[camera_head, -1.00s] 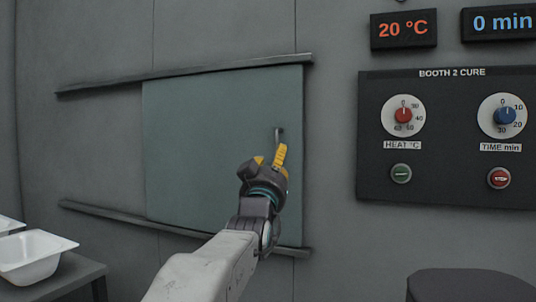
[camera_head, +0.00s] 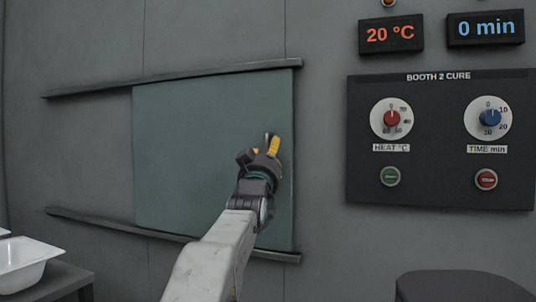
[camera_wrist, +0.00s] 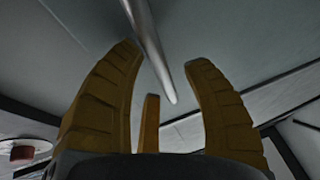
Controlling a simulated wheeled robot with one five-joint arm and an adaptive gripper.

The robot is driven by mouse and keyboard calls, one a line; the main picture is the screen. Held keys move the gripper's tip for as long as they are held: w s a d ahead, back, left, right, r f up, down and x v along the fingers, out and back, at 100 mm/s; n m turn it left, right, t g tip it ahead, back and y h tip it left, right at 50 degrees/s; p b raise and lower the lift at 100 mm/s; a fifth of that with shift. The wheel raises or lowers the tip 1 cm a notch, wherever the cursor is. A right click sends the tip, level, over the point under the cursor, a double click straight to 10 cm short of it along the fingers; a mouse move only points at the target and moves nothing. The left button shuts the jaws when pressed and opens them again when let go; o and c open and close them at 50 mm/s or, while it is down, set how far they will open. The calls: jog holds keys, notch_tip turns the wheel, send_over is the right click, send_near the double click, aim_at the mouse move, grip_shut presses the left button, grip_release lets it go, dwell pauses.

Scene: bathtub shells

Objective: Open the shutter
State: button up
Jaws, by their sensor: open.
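The shutter (camera_head: 190,150) is a flat grey-green panel between an upper rail (camera_head: 170,76) and a lower rail (camera_head: 110,224). It covers the right part of the rails. Its handle, a thin metal bar (camera_wrist: 148,45), shows in the wrist view with its end between the spread yellow fingers. My gripper (camera_head: 268,146) is open in front of the panel's right side. In the head view it hides most of the handle. I cannot tell whether any finger touches the bar.
A dark control panel (camera_head: 440,185) with a red heat dial (camera_head: 391,118), a blue time dial (camera_head: 489,118) and two buttons is on the wall to the right. White shells (camera_head: 22,262) sit on a bench at lower left. A dark rounded object (camera_head: 465,288) stands at lower right.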

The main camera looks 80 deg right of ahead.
jog(key=shift+c, duration=0.3)
grip_shut()
dwell(0.3)
